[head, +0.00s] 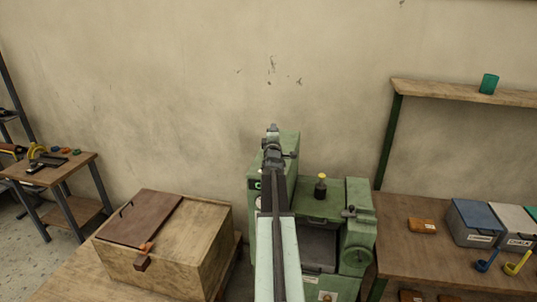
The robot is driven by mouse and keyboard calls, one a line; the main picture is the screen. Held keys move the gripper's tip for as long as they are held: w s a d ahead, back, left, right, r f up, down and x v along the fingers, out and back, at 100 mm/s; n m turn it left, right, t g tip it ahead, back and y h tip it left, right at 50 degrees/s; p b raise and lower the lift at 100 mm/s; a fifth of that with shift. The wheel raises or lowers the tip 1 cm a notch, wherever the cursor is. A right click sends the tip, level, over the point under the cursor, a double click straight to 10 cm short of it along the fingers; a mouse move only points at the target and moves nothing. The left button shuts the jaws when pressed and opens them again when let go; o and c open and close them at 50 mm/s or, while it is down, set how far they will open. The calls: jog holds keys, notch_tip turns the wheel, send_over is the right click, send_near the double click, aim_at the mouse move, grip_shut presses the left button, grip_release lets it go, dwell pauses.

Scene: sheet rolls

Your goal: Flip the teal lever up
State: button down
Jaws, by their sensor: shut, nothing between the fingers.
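My arm reaches up from the bottom middle of the head view over a green machine (362,195). My gripper (273,128) is at the arm's far end, in front of the wall near the top of the machine's tall left block (288,150). It is shut and holds nothing. I cannot make out a teal lever; my arm covers part of the machine's left block. A small dark spot with a bright green mark (258,185) shows on that block, just left of my arm, too small to identify.
A dark bottle (320,188) stands on the machine, right of my arm. A wooden box (190,245) is at the left. A table (395,240) with bins (475,220) is at the right, below a shelf (440,92) with a teal cup (489,84). The wall is close behind.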

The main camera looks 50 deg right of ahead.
jog(key=shift+w+d, duration=0.2)
jog(key=shift+d, duration=0.35)
jog(key=shift+w+d, duration=0.15)
jog(key=shift+d, duration=0.35)
jog(key=s+a+r+p, duration=0.7)
jog(key=a, duration=0.2)
jog(key=shift+a, duration=0.4)
